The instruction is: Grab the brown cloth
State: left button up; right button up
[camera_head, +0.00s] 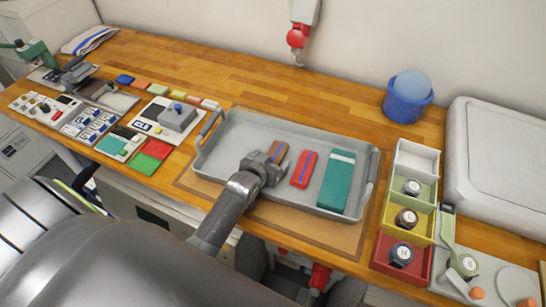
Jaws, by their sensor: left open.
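The brown cloth (279,151) is a small folded strip with a blue band, lying in the grey tray (230,174) left of its middle. My left gripper (267,166) is open and sits low over the near end of the brown cloth, hiding that end. I cannot tell whether its fingers touch the cloth. A red cloth (304,167) with a blue band lies just right of it in the tray, and a larger teal cloth (338,180) lies at the tray's right end. My right gripper is not in view.
The tray's raised rim and handles surround the cloths. Right of it stand a blue bucket (406,103), a row of coloured bins (416,158) with round items, and a grey lidded box (500,150). Boards and coloured blocks crowd the left. Wooden bench behind the tray is clear.

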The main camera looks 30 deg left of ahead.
pick_arm(q)
jog(key=c, duration=1.1)
jog(key=shift+r, duration=0.1)
